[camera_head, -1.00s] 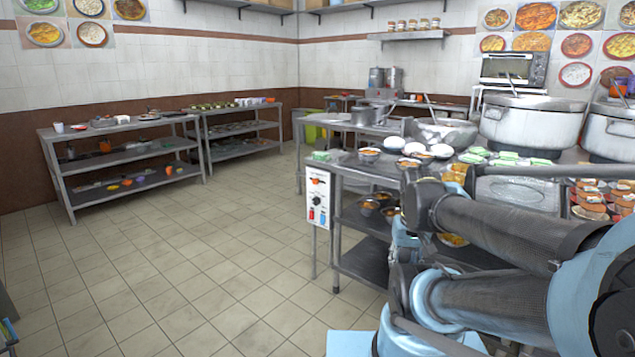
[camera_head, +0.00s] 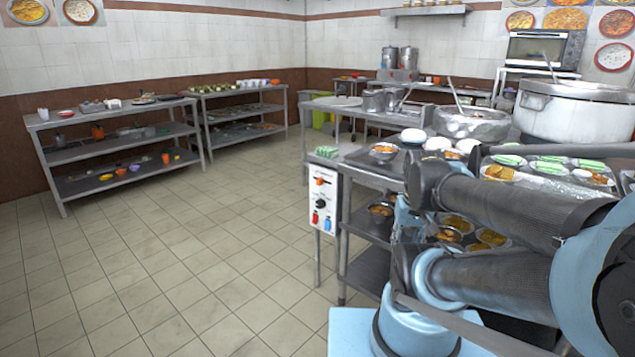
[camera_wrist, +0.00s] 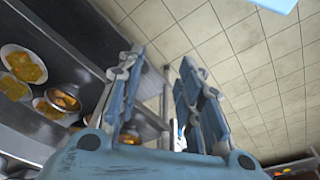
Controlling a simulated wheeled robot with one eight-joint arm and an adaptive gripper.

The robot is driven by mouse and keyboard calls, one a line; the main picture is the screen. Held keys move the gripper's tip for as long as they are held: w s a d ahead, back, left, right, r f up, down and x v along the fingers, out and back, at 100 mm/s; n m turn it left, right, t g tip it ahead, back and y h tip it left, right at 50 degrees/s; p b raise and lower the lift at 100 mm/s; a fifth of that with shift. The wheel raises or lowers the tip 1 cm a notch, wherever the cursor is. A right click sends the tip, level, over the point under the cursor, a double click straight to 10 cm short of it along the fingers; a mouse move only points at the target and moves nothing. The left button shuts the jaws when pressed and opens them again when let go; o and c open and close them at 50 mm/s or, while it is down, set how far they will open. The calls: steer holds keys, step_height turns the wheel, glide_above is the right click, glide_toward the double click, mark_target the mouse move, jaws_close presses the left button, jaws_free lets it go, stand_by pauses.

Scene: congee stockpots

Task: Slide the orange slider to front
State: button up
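A white control panel (camera_head: 332,232) is fixed to the front left corner of a metal table in the head view. The orange slider (camera_head: 320,181) is near its top, with a black knob below it and a red and a blue part at the bottom. My gripper (camera_wrist: 162,65) shows in the wrist view with its two fingers apart and nothing clearly held between them. In the head view my gripper cannot be made out; my arm is to the right of the panel. The slider cannot be made out in the wrist view.
A large stockpot (camera_head: 575,112) stands at the right. A shelf rack (camera_head: 120,140) is at the back left. The tiled floor (camera_head: 200,270) left of the panel is clear.

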steer(key=shift+o, duration=0.3)
steer(key=shift+o, duration=0.5)
steer(key=shift+s+r, duration=0.2)
steer(key=w+d+r+m+h, duration=0.1)
steer(key=w+r+h, duration=0.15)
steer(key=w, duration=0.55)
steer(key=w+r+m+h, duration=0.1)
steer(key=w+r+h, duration=0.1)
steer(key=w+r, duration=0.35)
steer(key=w+a+m+t+h, duration=0.15)
steer(key=w+a, duration=0.25)
steer(key=w, duration=0.5)
steer(key=w+a+t+h, duration=0.2)
steer(key=w+a, duration=0.2)
steer(key=w, duration=0.5)
steer(key=w+a+f+m+t+h, duration=0.1)
steer(key=w+a+f+t, duration=0.1)
steer(key=w+a, duration=0.35)
steer(key=w+a+f+m+t+h, duration=0.1)
steer(key=w+a+f+t, duration=0.15)
steer(key=a, duration=0.65)
steer(key=m+t+h, duration=0.1)
steer(key=m+t, duration=0.1)
steer(key=t, duration=0.2)
glide_toward(317, 180)
steer(key=x, duration=0.9)
steer(key=shift+w+d+f, duration=0.1)
steer(key=shift+w+d, duration=0.1)
steer(key=shift+d, duration=0.1)
